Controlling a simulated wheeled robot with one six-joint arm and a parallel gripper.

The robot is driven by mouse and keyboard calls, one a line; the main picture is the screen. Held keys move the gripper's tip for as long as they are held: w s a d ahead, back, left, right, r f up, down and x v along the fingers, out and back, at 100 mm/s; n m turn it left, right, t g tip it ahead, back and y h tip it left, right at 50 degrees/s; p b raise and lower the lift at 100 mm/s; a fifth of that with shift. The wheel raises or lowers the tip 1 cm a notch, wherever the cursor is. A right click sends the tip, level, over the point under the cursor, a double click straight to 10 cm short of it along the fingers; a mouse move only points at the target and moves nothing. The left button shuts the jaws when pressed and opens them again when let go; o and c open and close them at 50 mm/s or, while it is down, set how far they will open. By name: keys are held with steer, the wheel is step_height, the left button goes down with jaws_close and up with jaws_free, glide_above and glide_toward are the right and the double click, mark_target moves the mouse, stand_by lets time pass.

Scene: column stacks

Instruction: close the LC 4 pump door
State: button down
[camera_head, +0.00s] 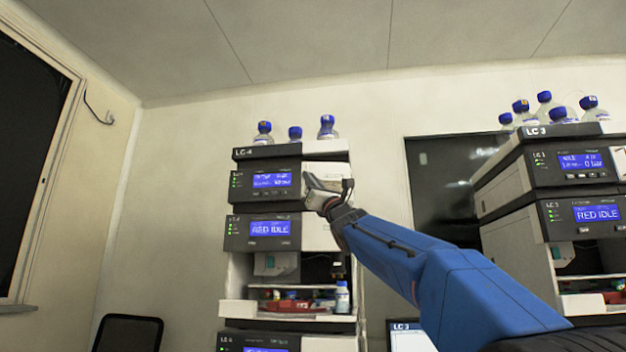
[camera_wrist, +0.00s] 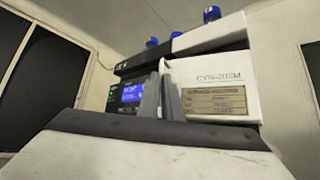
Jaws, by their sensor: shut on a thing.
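The LC 4 stack stands in the middle of the head view. Its pump module (camera_head: 264,181) has a blue lit display and sits just under the top bottle tray. The white pump door (camera_head: 327,171) is at the module's right, partly hidden by my gripper (camera_head: 312,188). In the wrist view the door (camera_wrist: 222,72) faces me with a printed label and a tan plate. My gripper's two dark fingers (camera_wrist: 163,90) are close together at the door's left edge, shut on it. The display (camera_wrist: 132,94) is left of them. I cannot tell exactly how far ajar the door is.
Blue-capped bottles (camera_head: 295,133) stand on top of the LC 4 stack. Below is a second module (camera_head: 262,232) reading RED IDLE, then an open bay with vials. The LC 3 stack (camera_head: 570,168) is at the right, with a dark screen (camera_head: 440,185) between. A window is at the left.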

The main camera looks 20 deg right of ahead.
mark_target(303, 183)
steer(key=shift+w, duration=1.9)
steer(key=shift+a, duration=0.1)
steer(key=c, duration=1.9)
jaws_free()
steer(key=shift+w+a, duration=0.1)
steer(key=shift+a, duration=0.35)
steer(key=shift+c, duration=0.2)
steer(key=shift+d, duration=0.1)
steer(key=shift+d, duration=0.2)
steer(key=shift+s+d+f, duration=0.15)
steer(key=shift+s+f, duration=0.25)
steer(key=shift+s, duration=0.1)
steer(key=v, duration=1.6)
steer(key=shift+f, duration=0.25)
